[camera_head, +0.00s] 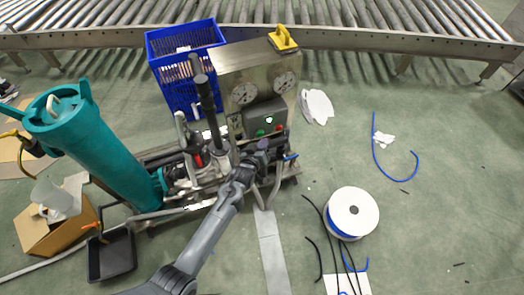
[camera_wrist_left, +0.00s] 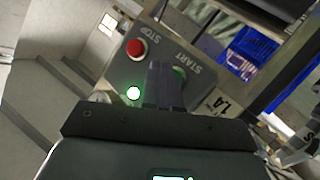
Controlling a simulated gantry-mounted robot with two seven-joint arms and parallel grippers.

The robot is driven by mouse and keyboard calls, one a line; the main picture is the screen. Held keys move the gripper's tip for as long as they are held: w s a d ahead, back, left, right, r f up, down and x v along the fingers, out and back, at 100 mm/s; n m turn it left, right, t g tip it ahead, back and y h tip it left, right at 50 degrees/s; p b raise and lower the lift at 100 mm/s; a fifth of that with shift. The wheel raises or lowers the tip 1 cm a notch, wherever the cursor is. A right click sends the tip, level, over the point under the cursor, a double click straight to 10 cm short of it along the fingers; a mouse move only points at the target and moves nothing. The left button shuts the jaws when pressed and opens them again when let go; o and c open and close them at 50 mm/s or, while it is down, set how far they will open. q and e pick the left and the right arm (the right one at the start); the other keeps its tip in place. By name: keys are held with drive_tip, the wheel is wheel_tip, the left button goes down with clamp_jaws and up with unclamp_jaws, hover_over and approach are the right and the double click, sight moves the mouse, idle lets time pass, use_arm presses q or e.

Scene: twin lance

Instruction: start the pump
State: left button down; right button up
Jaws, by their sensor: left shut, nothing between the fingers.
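A grey control box (camera_head: 265,117) sits on the front of the steel pump panel, below two round gauges. In the left wrist view it carries a red button (camera_wrist_left: 136,48) marked STOP, a green button (camera_wrist_left: 181,74) marked START and a bright white-green lamp (camera_wrist_left: 134,93). The lit lamp also shows in the head view (camera_head: 269,120). My left gripper (camera_head: 264,145) is shut and empty, just in front of the box. In the left wrist view its closed fingers (camera_wrist_left: 165,72) partly hide the green button; whether they touch it cannot be told. My right gripper is out of view.
A teal cylinder (camera_head: 95,150) leans at the left of the pump skid. A blue crate (camera_head: 185,55) stands behind. A white spool (camera_head: 351,213) and loose hoses lie on the floor at right. A roller conveyor (camera_head: 350,35) crosses the back.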

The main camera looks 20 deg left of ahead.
use_arm(q)
drive_tip(key=s+d+p, duration=0.2)
drive_tip(key=s+d, duration=0.1)
drive_tip(key=shift+s+d+p, duration=0.25)
drive_tip(key=shift+s+p, duration=0.05)
idle(0.6)
